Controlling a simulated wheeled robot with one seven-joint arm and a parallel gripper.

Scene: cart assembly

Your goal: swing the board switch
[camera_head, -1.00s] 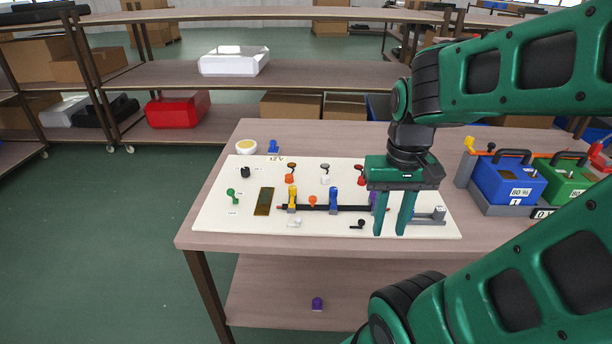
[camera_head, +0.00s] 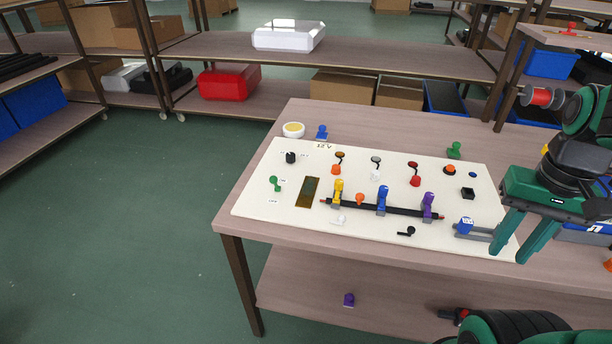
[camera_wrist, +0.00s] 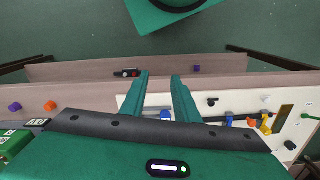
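The white board (camera_head: 270,205) lies on the table and carries several small parts. I cannot tell for sure which is the switch. A small black lever (camera_head: 407,232) sits near the board's front edge, a green lever-like part (camera_head: 276,183) at its left, and a black knob (camera_head: 290,157) at its back left. My gripper (camera_head: 508,256) hangs at the board's front right corner, pointing down, open and empty, well to the right of all three. In the wrist view its two fingers (camera_wrist: 161,77) stand apart with nothing between them.
A black bar with yellow, blue (camera_head: 382,200) and purple holders stands up from the board. A blue part on a grey mount (camera_head: 466,227) is close to my gripper. The wooden table (camera_head: 330,115) has free room behind the board. Shelves with boxes stand further back.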

